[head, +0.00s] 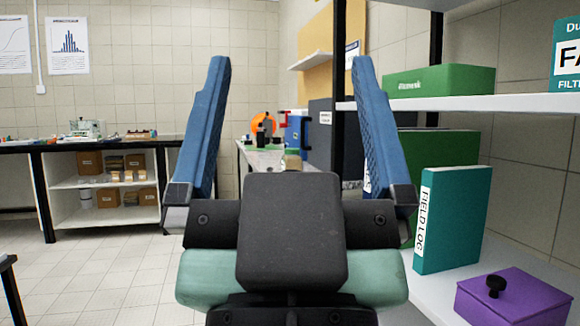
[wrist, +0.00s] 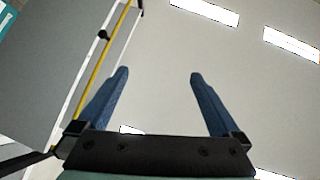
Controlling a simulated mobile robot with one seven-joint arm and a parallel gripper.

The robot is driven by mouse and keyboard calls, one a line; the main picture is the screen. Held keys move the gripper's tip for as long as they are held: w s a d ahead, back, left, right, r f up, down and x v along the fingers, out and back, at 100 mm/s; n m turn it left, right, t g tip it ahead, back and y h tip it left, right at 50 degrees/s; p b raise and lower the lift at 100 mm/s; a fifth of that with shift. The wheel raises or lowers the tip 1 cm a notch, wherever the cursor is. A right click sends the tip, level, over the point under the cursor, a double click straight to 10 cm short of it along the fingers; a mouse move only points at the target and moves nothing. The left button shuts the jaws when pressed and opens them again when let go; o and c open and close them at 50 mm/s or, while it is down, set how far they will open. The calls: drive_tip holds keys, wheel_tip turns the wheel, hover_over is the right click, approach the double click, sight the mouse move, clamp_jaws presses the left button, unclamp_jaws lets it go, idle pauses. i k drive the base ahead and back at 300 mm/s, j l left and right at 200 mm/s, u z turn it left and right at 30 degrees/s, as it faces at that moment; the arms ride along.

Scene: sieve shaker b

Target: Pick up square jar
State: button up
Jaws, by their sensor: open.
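My gripper (head: 290,62) is in the near centre of the head view, with its two blue fingers pointing up and spread wide apart. It is open, with nothing held between the fingers. In the wrist view my gripper (wrist: 159,73) also shows open and empty against the ceiling. A small jar-like container (head: 292,160) with a pale body stands far off on the bench, seen between the fingers just above my gripper's body. It is too small to tell whether it is the square jar, and its lower part is hidden.
A shelf unit at right holds a green box (head: 440,80), a teal binder (head: 453,220) and a purple box (head: 513,303), close to my gripper. The far bench (head: 250,158) carries an orange round thing (head: 263,123) and blue equipment (head: 296,135). Floor (head: 110,272) at left is clear.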

sight(292, 158)
drive_tip(key=i+j+z, duration=0.1)
drive_tip(key=i+j, duration=0.15)
drive_tip(key=i+j+z, duration=0.15)
drive_tip(key=j, duration=0.2)
drive_tip(key=i+j+z, duration=0.1)
drive_tip(key=i+j, duration=0.2)
drive_tip(key=i+j+z, duration=0.15)
drive_tip(key=j, duration=0.2)
drive_tip(key=i+j+z, duration=0.1)
drive_tip(key=j, duration=0.3)
drive_tip(key=i+j+z, duration=0.15)
drive_tip(key=j, duration=0.25)
drive_tip(key=i+j+z, duration=0.1)
drive_tip(key=i+j, duration=0.15)
drive_tip(key=j, duration=0.15)
drive_tip(key=i+j+z, duration=0.15)
drive_tip(key=j, duration=0.25)
